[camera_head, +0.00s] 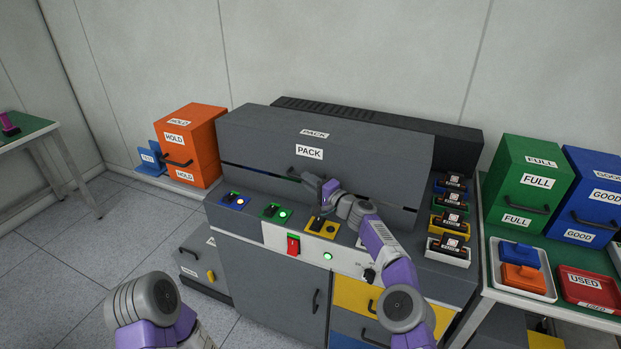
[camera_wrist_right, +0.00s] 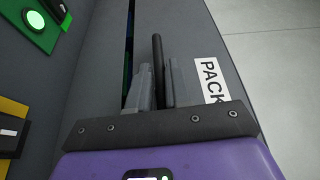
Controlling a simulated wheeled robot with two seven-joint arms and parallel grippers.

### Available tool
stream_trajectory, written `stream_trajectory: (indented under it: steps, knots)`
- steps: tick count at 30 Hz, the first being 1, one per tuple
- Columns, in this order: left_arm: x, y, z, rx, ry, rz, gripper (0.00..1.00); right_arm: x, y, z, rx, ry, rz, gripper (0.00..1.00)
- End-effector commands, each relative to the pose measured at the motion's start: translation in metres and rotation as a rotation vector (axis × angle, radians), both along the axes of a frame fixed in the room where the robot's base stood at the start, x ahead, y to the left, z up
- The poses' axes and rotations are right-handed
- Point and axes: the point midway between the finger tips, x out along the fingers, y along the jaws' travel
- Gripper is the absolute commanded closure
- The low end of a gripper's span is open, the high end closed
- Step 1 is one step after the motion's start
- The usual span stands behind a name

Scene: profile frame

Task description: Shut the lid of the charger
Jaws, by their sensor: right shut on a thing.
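The charger is a long grey cabinet with a grey lid (camera_head: 370,155) that carries PACK labels; the lid also shows in the right wrist view (camera_wrist_right: 185,35). The lid is low, with a narrow dark gap along its lower edge, where blue and green show inside. My right gripper (camera_head: 312,180) is at the lid's front, shut on the dark bar handle (camera_wrist_right: 157,50), which stands between its two fingers in the right wrist view. The arm hides part of the lid's edge. My left arm shows at the bottom left, but its gripper is out of view.
Coloured switch plates, including a blue one (camera_head: 234,201), line the charger's front ledge, with dark packs (camera_head: 450,222) at its right end. An orange HOLD box (camera_head: 200,140) stands left. Green FULL (camera_head: 530,180) and blue GOOD (camera_head: 595,195) boxes stand right.

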Motion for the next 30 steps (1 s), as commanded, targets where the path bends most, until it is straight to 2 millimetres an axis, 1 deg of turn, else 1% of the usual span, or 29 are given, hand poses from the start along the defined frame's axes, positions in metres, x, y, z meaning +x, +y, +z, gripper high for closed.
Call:
stream_trajectory:
  steps: [1,6,10,14,15,19,30]
  knots:
    - [0.000,0.000,-0.001,0.000,0.000,0.000,0.57,0.003,-0.005,-0.007,-0.007,-0.004,-0.014,1.00]
    - [0.000,0.000,-0.004,0.000,0.000,0.000,0.57,0.004,-0.005,-0.014,-0.019,-0.034,-0.017,1.00]
    - [0.000,0.000,-0.005,0.000,0.000,0.000,0.57,0.005,-0.004,-0.019,-0.026,-0.053,-0.016,1.00]
    - [0.000,0.000,-0.004,0.000,0.000,0.000,0.57,0.005,-0.005,-0.017,-0.026,-0.054,-0.016,1.00]
    - [0.000,0.000,-0.004,0.000,0.000,0.000,0.57,0.005,-0.005,-0.016,-0.026,-0.054,-0.016,0.80]
    - [0.000,0.000,-0.004,0.000,0.000,0.000,0.57,0.004,-0.004,-0.016,-0.025,-0.055,-0.014,0.61]
    - [0.000,0.000,-0.004,0.000,0.000,0.000,0.57,0.003,-0.003,-0.015,-0.022,-0.055,-0.008,0.61]
